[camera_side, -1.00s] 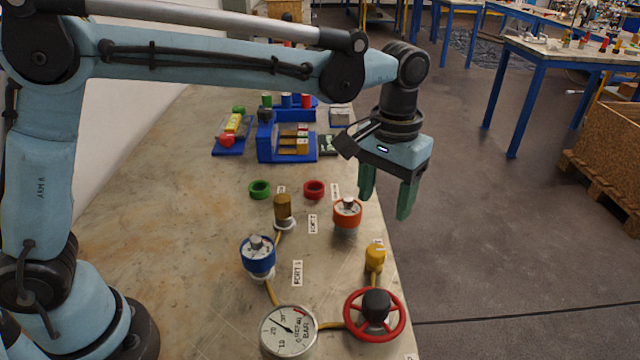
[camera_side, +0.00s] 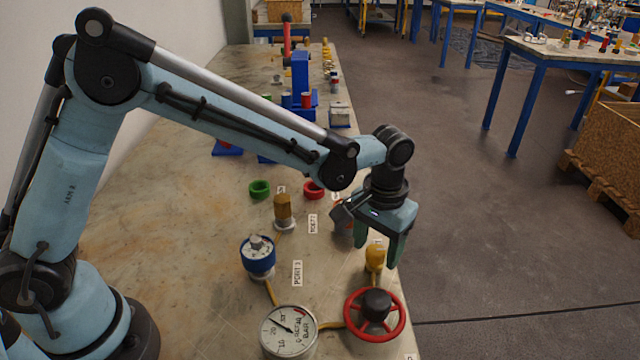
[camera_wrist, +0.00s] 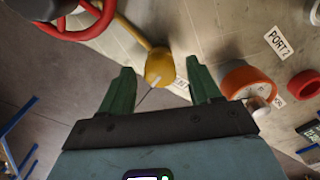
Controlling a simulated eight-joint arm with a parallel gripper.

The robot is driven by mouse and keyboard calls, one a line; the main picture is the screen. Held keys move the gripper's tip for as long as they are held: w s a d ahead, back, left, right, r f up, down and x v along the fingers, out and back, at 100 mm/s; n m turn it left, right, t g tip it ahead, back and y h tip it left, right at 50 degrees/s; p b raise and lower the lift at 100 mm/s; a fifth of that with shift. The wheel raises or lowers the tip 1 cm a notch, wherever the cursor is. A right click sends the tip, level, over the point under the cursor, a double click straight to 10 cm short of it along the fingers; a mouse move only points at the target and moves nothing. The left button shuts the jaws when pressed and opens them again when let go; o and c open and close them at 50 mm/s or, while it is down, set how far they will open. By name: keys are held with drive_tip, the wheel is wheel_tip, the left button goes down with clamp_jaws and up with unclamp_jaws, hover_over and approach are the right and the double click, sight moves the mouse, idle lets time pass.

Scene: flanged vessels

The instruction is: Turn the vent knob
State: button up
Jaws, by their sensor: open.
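The vent knob appears to be the yellow knob (camera_side: 374,260) on the yellow pipe near the bench's right edge, behind the red handwheel. In the wrist view the yellow knob (camera_wrist: 159,66) lies between the two green fingertips, with a gap on each side. My gripper (camera_side: 377,257) points down over it, open and empty. In the side view the fingers overlap the knob's upper part; I cannot tell how far down they reach around it. It touches neither finger in the wrist view (camera_wrist: 163,70).
A red handwheel (camera_side: 348,318) and a pressure gauge (camera_side: 289,331) stand in front. A blue-collared vessel (camera_side: 258,260) and a brown-topped fitting (camera_side: 283,208) are left. An orange-collared vessel (camera_wrist: 247,80) is close beside my right finger in the wrist view. Green (camera_side: 260,189) and red rings lie farther back.

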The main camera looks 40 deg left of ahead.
drive_tip(key=c, duration=1)
drive_tip(key=shift+c, duration=0.2)
drive_tip(key=shift+m, duration=0.4)
drive_tip(key=m, duration=1.3)
drive_tip(key=shift+m, duration=2)
